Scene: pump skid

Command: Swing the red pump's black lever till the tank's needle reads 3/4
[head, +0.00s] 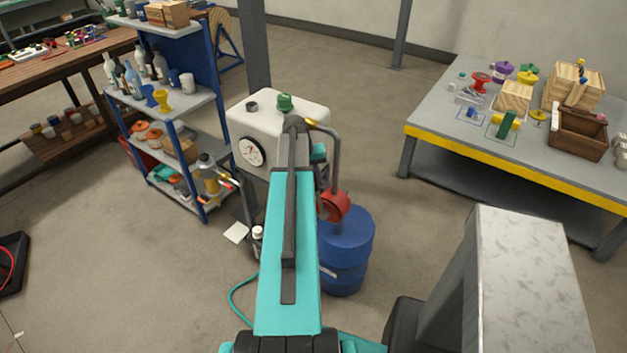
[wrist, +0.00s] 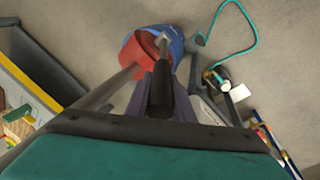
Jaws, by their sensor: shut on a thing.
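The red pump (head: 334,205) sits on top of the blue drum (head: 345,240), partly hidden by my arm in the head view. It also shows in the wrist view (wrist: 133,52). My gripper (wrist: 160,92) is shut on the pump's black lever (wrist: 161,88), with a finger on each side of it. In the head view my arm hides the lever and the fingers. The white tank (head: 300,116) stands behind, with a round dial (head: 251,151) on its front. The dial's needle is too small to read surely.
A blue shelf rack (head: 175,112) with bottles and cups stands left of the tank. A grey workbench (head: 440,118) with a yellow edge and several items stands at the right. A teal hose (head: 238,300) lies on the floor. Open floor lies at the lower left.

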